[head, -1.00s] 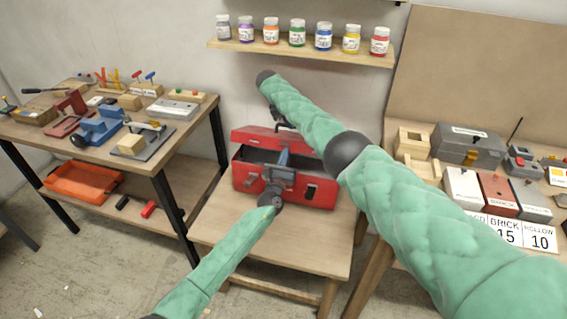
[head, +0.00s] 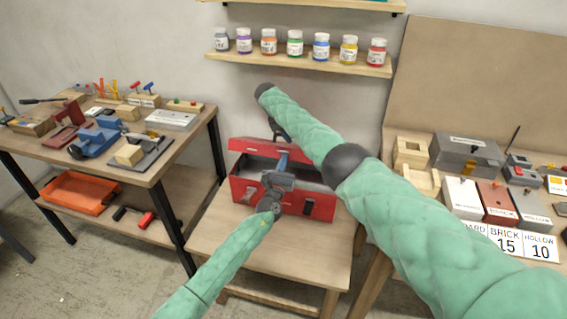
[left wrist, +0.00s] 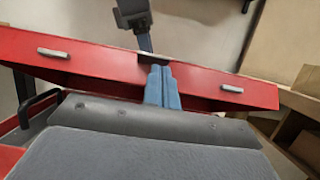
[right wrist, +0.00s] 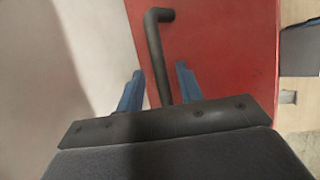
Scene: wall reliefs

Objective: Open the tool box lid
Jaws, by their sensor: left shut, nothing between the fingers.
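The red tool box (head: 317,207) stands on a small wooden table, its lid (head: 250,146) raised at the back and its dark inside showing. In the left wrist view a red band of the lid (left wrist: 95,68) with two silver latches crosses the picture. My left gripper (head: 283,158) is shut and empty over the box opening; its blue fingers also show in the left wrist view (left wrist: 162,88). My right gripper (right wrist: 158,88) is open behind the lid, its fingers on either side of the black handle (right wrist: 157,50) on the red surface. Contact with the handle is unclear.
A workbench (head: 165,172) with tools stands on the left. A table on the right holds a grey case (head: 466,155) and labelled blocks. A shelf (head: 300,62) with several jars hangs behind. My right arm covers the box's right side.

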